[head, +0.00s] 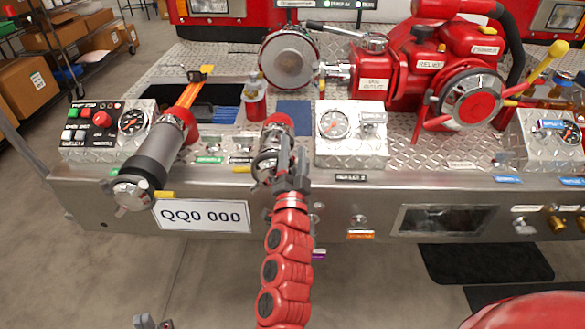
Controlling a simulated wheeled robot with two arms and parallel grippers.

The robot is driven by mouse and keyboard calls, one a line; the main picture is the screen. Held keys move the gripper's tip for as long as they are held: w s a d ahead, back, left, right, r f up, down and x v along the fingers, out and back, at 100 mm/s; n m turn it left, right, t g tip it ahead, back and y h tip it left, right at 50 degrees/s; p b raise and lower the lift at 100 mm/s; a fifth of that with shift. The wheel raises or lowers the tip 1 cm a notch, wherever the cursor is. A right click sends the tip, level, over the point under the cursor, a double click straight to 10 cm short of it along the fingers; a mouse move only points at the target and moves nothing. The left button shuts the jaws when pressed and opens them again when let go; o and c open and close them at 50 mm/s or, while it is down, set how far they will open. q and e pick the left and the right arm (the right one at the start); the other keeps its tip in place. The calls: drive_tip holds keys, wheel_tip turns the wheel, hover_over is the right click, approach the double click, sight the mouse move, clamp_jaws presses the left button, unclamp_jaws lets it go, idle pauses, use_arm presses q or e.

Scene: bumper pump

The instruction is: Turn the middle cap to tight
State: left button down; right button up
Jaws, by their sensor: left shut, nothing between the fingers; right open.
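A short red and silver fitting (278,123) sits on the bumper deck in the middle, and its near end, which appears to be the middle cap, is largely hidden behind my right gripper. My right gripper (284,168), on the red jointed arm coming up from the bottom, is open at that near end. I cannot tell whether its fingers touch the cap. My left gripper (154,322) is shut and empty at the bottom edge, low in front of the bumper, with only its tips showing.
A grey cylinder (158,152) with a silver end lies on the left beside a switch panel (92,138). A gauge box (350,148) stands right of the fitting. A red pump (440,65) fills the back right. The floor in front is clear at left.

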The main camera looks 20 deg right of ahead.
drive_tip(key=p+v, duration=0.2)
drive_tip(key=v, duration=1.5)
drive_tip(key=shift+p, duration=0.4)
drive_tip(key=shift+s, duration=0.1)
